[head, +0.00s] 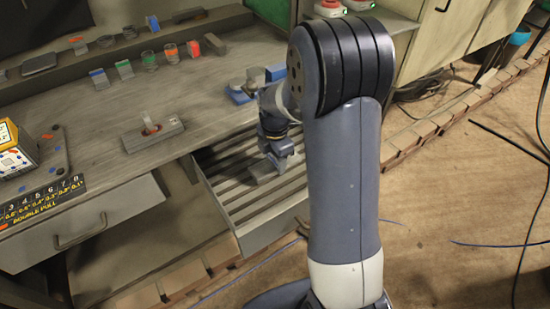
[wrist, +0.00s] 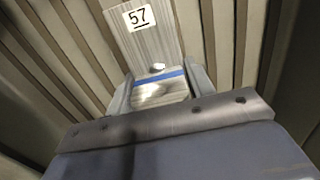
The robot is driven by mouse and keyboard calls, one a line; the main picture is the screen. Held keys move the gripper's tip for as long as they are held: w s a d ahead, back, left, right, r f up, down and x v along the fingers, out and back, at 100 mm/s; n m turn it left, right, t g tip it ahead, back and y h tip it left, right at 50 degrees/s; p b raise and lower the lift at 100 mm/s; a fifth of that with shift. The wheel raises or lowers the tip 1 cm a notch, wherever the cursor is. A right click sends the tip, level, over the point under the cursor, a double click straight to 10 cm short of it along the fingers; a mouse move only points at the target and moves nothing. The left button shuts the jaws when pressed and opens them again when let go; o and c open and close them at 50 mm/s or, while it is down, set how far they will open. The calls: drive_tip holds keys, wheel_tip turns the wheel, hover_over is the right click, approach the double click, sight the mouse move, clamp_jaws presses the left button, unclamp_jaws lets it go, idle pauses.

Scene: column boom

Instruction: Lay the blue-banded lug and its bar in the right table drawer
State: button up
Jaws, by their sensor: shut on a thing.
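My gripper (wrist: 160,92) is shut on the blue-banded lug (wrist: 160,76), with one finger on each side of it. The lug's bar (wrist: 150,36), a flat grey metal piece with a "57" label, extends ahead of the fingers over the drawer slats. In the head view, my gripper (head: 280,152) points down inside the open right drawer (head: 272,232), and part of the grey bar (head: 262,171) shows below it. The lug is hidden there. I cannot tell whether the bar touches the slats.
A grey block with a red-marked piece (head: 153,134) sits on the table (head: 95,135) left of the drawer. Blue blocks (head: 240,95) lie behind it. Several colour-banded pieces line the back. The left drawer (head: 85,225) has a handle. Slatted room is free in the right drawer.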

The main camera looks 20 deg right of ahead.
drive_tip(key=shift+r, duration=0.1)
drive_tip(key=o, duration=1.4)
wheel_tip(320, 180, up, 11)
drive_tip(key=shift+f+p, duration=0.15)
drive_tip(key=shift+p, duration=0.4)
wheel_tip(320, 180, down, 11)
drive_tip(key=shift+r+b, duration=0.2)
drive_tip(key=shift+b, duration=0.15)
drive_tip(key=shift+r+p, duration=0.8)
drive_tip(key=shift+r, duration=0.55)
